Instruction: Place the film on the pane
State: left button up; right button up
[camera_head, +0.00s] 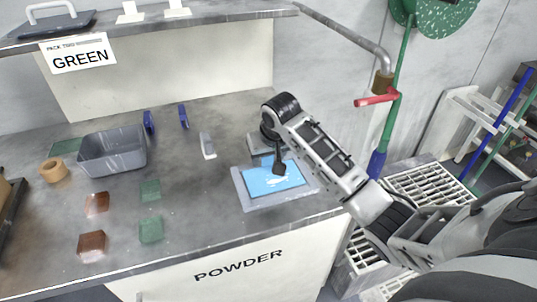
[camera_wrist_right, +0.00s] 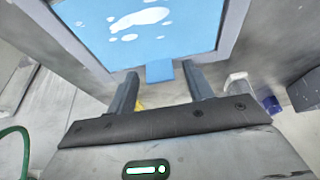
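A blue film (camera_head: 272,179) with white patches lies within a grey-framed pane (camera_head: 246,201) on the bench. In the right wrist view the film (camera_wrist_right: 190,35) has a small blue tab (camera_wrist_right: 159,71) at its near edge. My right gripper (camera_head: 279,168) is over the film's far side in the head view. In the wrist view its two fingers (camera_wrist_right: 160,76) stand apart on either side of the tab, with gaps showing; it looks open. I cannot tell whether the film is flat against the pane. My left gripper is not in view.
A grey bin (camera_head: 112,152), a tan ring (camera_head: 53,170), brown blocks (camera_head: 92,245) and green blocks (camera_head: 151,230) stand on the left. Blue clips (camera_head: 183,116) and a white-grey tool (camera_head: 207,146) lie behind. A pipe with a red handle (camera_head: 377,100) rises beyond the bench's right end.

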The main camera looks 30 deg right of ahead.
aim_at(275, 180)
jog(key=shift+r, duration=0.5)
jog(key=v, duration=1.1)
jog(key=shift+s+r, duration=0.2)
jog(key=shift+r, duration=0.05)
jog(key=shift+f, duration=0.1)
